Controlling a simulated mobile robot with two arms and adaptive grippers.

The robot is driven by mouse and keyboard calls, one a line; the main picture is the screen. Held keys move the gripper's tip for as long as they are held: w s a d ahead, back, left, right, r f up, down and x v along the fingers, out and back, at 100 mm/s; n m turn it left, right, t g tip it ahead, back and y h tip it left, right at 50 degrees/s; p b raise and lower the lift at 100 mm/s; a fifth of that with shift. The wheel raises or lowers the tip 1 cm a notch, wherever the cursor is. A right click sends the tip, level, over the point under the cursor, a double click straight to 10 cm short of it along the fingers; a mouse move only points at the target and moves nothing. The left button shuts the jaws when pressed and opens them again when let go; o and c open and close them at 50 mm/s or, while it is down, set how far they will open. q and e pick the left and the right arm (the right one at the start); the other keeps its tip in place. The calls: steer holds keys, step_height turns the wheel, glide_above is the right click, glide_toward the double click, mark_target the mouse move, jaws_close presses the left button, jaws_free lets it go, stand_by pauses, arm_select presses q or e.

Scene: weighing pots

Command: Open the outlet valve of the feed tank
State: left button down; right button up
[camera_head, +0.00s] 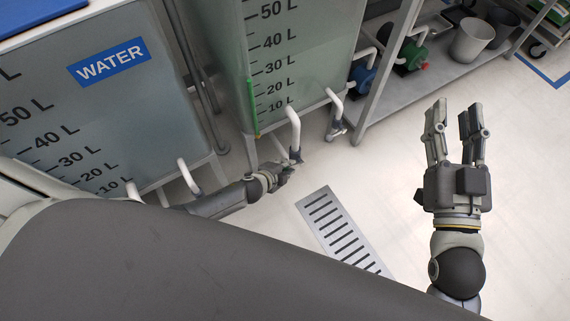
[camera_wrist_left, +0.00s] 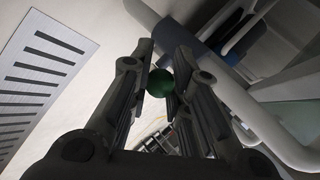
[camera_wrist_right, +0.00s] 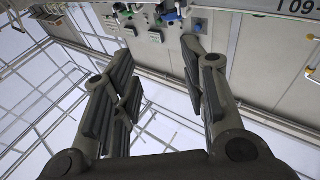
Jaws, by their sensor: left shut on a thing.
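A translucent tank (camera_head: 228,45) with a litre scale stands in the middle of the head view; its name label is out of view, so I cannot tell if it is the feed tank. A white outlet pipe (camera_head: 294,125) bends down from its front to a dark valve. My left gripper (camera_head: 286,173) is at the lower end of this pipe. In the left wrist view its fingers (camera_wrist_left: 161,75) are shut on a round green knob (camera_wrist_left: 160,83), beside a dark collar on the pipe (camera_wrist_left: 222,75). My right gripper (camera_head: 456,118) is open and empty, raised over the floor.
A tank labelled WATER (camera_head: 110,63) stands at the left. A second outlet pipe (camera_head: 336,107) is close right of my left gripper. A metal rack (camera_head: 440,72) holds pumps and grey buckets (camera_head: 472,40). A slotted floor drain (camera_head: 340,228) lies in front; the floor around it is clear.

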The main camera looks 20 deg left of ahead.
arm_select(q)
steer(key=shift+w+d+r+g+p, duration=0.1)
steer(key=shift+r+g+p, duration=0.25)
steer(key=shift+p, duration=0.55)
steer(key=shift+y+p, duration=0.3)
steer(key=shift+p, duration=0.4)
arm_select(e)
steer(key=s+d+f+g+h, duration=0.1)
steer(key=s+d+f+g, duration=0.1)
steer(key=f+g, duration=0.3)
steer(key=s+d+f+g+h, duration=0.2)
steer(key=s+f+g, duration=0.2)
steer(key=f, duration=0.7)
steer(key=shift+g, duration=0.7)
arm_select(q)
steer(key=shift+w, duration=0.1)
steer(key=c, duration=1.3)
jaws_free()
steer(key=shift+r, duration=0.1)
